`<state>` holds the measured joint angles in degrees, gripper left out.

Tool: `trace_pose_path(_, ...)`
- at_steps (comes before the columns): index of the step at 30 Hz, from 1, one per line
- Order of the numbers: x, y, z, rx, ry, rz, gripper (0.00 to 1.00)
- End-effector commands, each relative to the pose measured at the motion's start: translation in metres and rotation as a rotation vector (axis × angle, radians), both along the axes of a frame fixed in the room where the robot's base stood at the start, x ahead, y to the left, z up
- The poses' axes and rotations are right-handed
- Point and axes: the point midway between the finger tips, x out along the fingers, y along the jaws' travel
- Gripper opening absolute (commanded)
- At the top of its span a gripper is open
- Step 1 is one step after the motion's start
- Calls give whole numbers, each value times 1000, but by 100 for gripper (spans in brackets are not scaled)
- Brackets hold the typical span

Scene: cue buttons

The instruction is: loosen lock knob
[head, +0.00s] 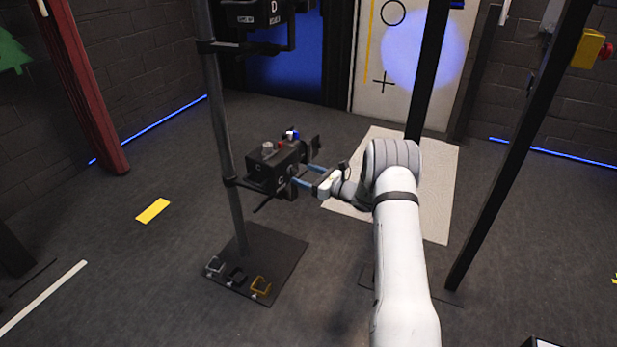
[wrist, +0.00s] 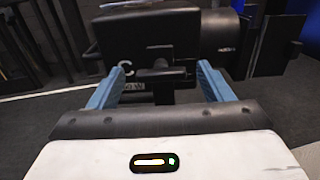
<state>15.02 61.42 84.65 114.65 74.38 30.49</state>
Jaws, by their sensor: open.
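A black box-shaped unit marked C (head: 268,172) is clamped to an upright pole (head: 222,130). It also fills the upper middle of the wrist view (wrist: 140,35). A black T-shaped lock knob (wrist: 161,76) sticks out from its near side. My gripper (head: 303,177) is open, its blue fingers reaching the unit's right side. In the wrist view the fingers (wrist: 160,82) stand left and right of the knob, with a visible gap on both sides. I cannot make out the knob in the head view.
Another unit marked D (head: 262,14) is higher on the pole. Dark posts (head: 522,150) stand at right. A pale mat (head: 440,200) lies behind my arm. Floor at left is mostly clear.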

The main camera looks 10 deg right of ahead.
Motion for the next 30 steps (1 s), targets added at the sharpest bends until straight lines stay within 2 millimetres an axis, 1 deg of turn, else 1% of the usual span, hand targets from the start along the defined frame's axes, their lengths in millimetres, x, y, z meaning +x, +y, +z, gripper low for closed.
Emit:
trace_pose_path(5, 0, 0, 0, 0, 0, 0, 72)
trace_pose_path(21, -1, -1, 0, -1, 1, 0, 28)
trace_pose_path(22, 0, -6, 0, -1, 1, -2, 28)
trace_pose_path(30, -1, -2, -2, -28, -27, -2, 28)
